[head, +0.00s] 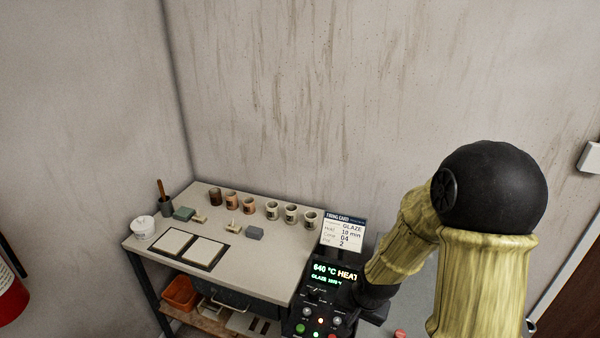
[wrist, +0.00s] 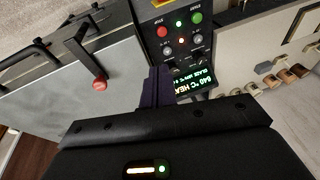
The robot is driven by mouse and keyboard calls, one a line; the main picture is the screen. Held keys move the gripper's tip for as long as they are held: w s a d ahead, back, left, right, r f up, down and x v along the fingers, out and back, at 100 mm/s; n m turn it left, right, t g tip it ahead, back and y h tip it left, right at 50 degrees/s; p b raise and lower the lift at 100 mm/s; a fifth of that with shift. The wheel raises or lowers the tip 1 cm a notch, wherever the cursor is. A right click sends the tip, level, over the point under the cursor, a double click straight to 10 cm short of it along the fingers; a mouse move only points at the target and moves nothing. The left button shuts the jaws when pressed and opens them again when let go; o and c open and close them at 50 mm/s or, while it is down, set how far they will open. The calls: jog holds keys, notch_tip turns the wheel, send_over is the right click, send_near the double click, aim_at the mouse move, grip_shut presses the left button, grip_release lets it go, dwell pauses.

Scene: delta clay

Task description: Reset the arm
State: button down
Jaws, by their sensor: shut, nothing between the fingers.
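My arm (head: 395,250), yellowish with a black joint, reaches down on the right of the head view. My gripper (wrist: 158,72) shows in the wrist view with its dark fingers together and nothing between them. It is in front of a black control panel (wrist: 180,32), close to its lit display (wrist: 195,86); whether it touches the panel I cannot tell. In the head view the panel's display (head: 334,272) reads 640 °C HEAT, and my arm's dark end covers the area to its right.
A worktable (head: 270,262) with cups, tiles and small blocks stands left of the panel. A firing card (head: 344,232) stands behind the display. A lever with a red knob (wrist: 100,84) is on the grey surface left of my fingers. A fire extinguisher (head: 12,295) is at far left.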

jog(key=s+d+r+n+h, duration=0.1)
jog(key=s+d+r+n, duration=0.2)
jog(key=s+r, duration=0.5)
jog(key=shift+s+r+n+g, duration=0.3)
jog(key=shift+s+r+n, duration=0.15)
jog(key=shift+n, duration=0.45)
